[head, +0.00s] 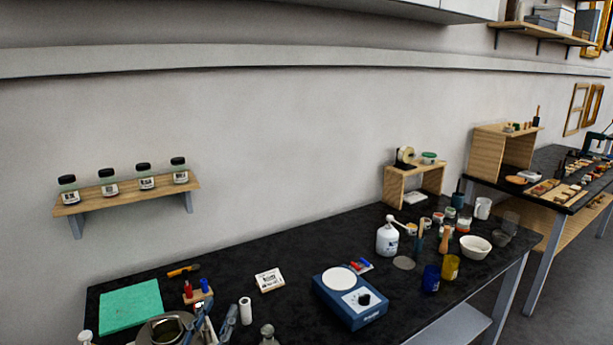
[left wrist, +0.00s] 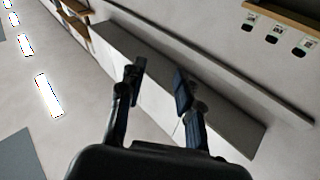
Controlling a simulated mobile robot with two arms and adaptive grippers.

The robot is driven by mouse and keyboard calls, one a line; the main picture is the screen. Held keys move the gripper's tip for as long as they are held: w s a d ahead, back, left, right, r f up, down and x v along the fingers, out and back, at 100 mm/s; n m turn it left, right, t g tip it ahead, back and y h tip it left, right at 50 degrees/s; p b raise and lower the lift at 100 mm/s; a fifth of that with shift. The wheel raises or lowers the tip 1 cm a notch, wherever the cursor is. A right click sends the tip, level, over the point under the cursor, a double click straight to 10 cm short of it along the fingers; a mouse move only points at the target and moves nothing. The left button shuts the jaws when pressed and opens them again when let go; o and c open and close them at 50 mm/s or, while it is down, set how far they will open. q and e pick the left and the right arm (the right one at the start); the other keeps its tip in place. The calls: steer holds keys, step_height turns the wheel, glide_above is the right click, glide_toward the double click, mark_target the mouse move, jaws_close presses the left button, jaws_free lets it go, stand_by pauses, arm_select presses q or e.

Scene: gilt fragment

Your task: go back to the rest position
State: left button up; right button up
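My left gripper (head: 214,324) shows at the bottom edge of the head view, in front of the left part of the black bench (head: 240,262). In the left wrist view its two dark fingers (left wrist: 158,80) stand apart with nothing between them. My right gripper is in neither view.
Near the left gripper are a small rack with red and blue pieces (head: 198,293), a white cylinder (head: 246,311) and a green mat (head: 130,306). A wall shelf (head: 128,195) holds several jars.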

arm_select(q)
steer(key=s+a+f+n+g+y, duration=0.4)
steer(key=a+f+n+y, duration=0.15)
steer(key=f, duration=0.35)
steer(key=s+f+m+g, duration=0.1)
steer(key=s+f+g, duration=0.6)
steer(key=s, duration=0.4)
steer(key=s+f+m+g, duration=0.1)
steer(key=s+f+g, duration=0.4)
steer(key=s+f, duration=0.45)
steer(key=s+d+f+g+h+b, duration=0.1)
steer(key=s+f+b, duration=0.1)
steer(key=f, duration=1.3)
steer(key=s+f+g+b, duration=0.1)
steer(key=s+f+b, duration=0.15)
steer(key=f, duration=1.25)
steer(key=s+a+f+g+b, duration=0.1)
steer(key=s+a+f+b, duration=0.1)
steer(key=s+f, duration=1.4)
step_height(320, 180, down, 3)
steer(key=shift+s+a+m+b, duration=0.2)
steer(key=shift+a+m+b, duration=0.2)
steer(key=shift+m+b, duration=0.1)
